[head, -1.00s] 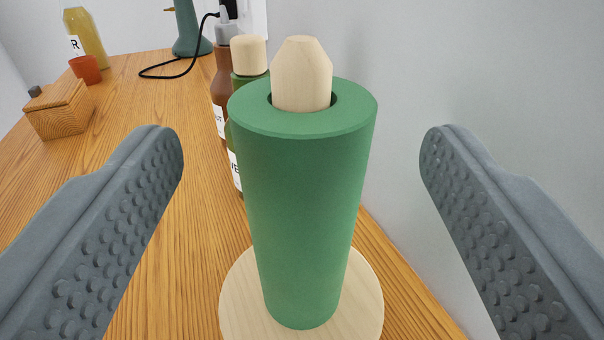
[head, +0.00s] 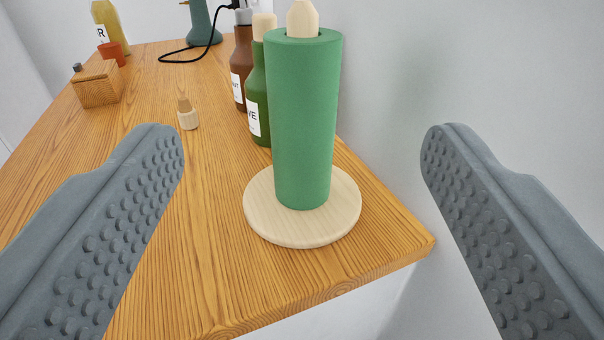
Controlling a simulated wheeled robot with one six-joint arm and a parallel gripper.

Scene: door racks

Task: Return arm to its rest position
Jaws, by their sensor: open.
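My gripper (head: 302,142) is open and empty, one grey studded finger at the left of the view and one at the right. Between the fingers in the picture, and farther off, a green roll (head: 303,120) stands upright on a round pale wooden base (head: 262,215). A pale wooden peg tip (head: 303,18) sticks out of the top of the roll. The fingers do not touch the roll.
The wooden counter (head: 190,230) ends at a near edge and corner, beside a grey wall (head: 430,80). A green bottle (head: 258,95) and brown bottle (head: 240,65) stand behind the roll. A wooden box (head: 97,85) and small pale dispenser (head: 187,115) stand left.

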